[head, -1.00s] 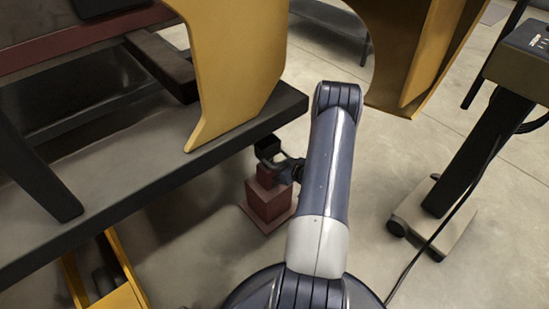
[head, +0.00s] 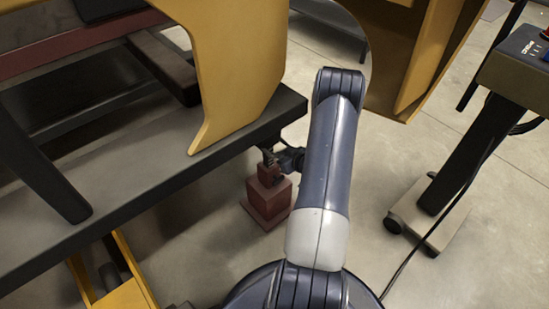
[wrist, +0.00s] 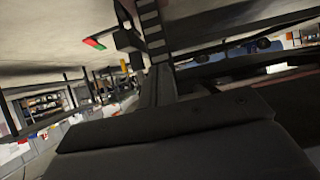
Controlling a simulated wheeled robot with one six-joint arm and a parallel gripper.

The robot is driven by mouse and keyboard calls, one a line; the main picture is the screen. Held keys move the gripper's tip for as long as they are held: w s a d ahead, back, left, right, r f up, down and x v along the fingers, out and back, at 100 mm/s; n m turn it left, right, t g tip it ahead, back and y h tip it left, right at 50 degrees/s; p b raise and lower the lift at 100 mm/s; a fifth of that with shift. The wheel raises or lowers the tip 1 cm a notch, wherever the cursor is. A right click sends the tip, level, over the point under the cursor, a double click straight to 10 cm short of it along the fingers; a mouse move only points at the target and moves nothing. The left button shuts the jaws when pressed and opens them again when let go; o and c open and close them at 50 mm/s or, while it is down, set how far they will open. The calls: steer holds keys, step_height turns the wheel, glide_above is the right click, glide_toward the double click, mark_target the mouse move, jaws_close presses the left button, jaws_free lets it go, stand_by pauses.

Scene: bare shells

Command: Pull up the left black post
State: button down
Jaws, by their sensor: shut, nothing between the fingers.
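A black post (head: 38,165) leans at the left of the head view, its lower end on the grey platform. A shorter black bar (head: 163,67) lies further right, near the yellow panel. I cannot tell for sure which of these the task means. My gripper (head: 270,162) is small and partly hidden behind my arm. It is shut and empty, beside the platform's right corner and over a dark red block, well apart from the leaning post. The wrist view is tilted and filled low down by a large dark surface; no post is clear there.
The grey platform (head: 150,165) has a thick dark edge. A yellow panel (head: 232,65) stands on its right end. The dark red stepped block (head: 268,203) stands on the floor below my gripper. A wheeled stand (head: 465,160) with a cable is at right. Floor between is clear.

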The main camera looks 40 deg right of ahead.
steer(key=shift+r, duration=0.5)
steer(key=s+f+b, duration=0.1)
steer(key=s+f, duration=0.1)
steer(key=s, duration=0.7)
steer(key=shift+d+f, duration=0.35)
stand_by(0.4)
steer(key=w, duration=0.9)
steer(key=shift+a+r, duration=0.2)
steer(key=shift+a, duration=0.15)
